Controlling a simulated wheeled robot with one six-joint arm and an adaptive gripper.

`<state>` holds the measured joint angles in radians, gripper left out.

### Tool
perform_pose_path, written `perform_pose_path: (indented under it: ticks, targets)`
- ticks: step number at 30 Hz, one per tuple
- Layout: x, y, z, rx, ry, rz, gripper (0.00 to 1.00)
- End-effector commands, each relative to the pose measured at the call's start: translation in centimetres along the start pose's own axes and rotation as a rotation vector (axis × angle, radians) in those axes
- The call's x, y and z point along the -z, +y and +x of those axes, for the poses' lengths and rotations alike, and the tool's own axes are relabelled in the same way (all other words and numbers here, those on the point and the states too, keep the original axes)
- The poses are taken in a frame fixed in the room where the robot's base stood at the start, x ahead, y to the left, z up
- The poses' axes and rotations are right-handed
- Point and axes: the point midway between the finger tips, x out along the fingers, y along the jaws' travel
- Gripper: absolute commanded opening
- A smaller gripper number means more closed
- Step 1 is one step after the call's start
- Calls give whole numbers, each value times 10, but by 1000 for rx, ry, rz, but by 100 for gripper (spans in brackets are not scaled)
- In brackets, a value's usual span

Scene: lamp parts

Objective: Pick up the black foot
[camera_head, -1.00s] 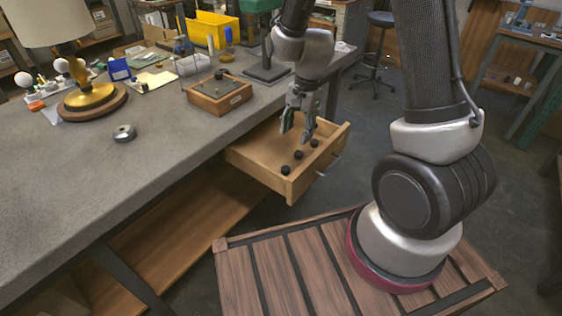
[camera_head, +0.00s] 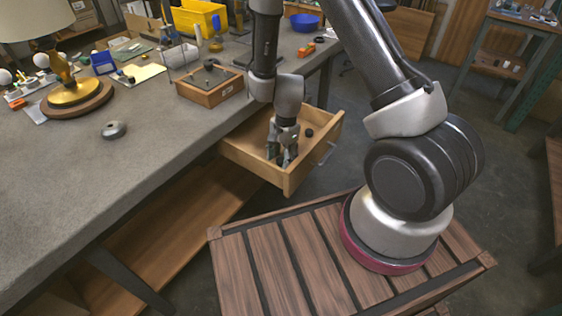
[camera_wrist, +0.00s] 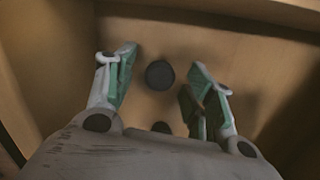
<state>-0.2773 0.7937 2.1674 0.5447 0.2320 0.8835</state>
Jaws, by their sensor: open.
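My gripper (camera_head: 281,158) is open and reaches down into the open wooden drawer (camera_head: 245,162). In the wrist view a round black foot (camera_wrist: 160,75) lies on the drawer floor between the spread fingers of my gripper (camera_wrist: 161,72); I see no finger touching it. A second black foot (camera_wrist: 161,127) shows partly at the lower edge, cut off by the gripper body. In the head view one black foot (camera_head: 309,133) lies in the drawer to the right of my gripper. The other feet are hidden behind the gripper there.
The drawer walls stand close around my gripper. On the grey workbench (camera_head: 150,165) are a lamp with a gold base (camera_head: 72,92), a small grey disc (camera_head: 114,130), a wooden box (camera_head: 209,84) and a yellow bin (camera_head: 198,18). The bench's near part is clear.

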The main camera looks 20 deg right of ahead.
Motion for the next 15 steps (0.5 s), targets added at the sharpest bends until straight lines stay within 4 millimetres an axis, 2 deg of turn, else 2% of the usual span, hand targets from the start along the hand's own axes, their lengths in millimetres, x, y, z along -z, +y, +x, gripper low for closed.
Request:
perform_pose_path:
  ticks: [4, 10, 11, 15]
  targets:
    - [0, 0, 0, 0, 0, -1, 54]
    - [0, 0, 0, 0, 0, -1, 17]
    - [0, 0, 0, 0, 0, -1, 13]
    - [0, 0, -1, 0, 0, -1, 13]
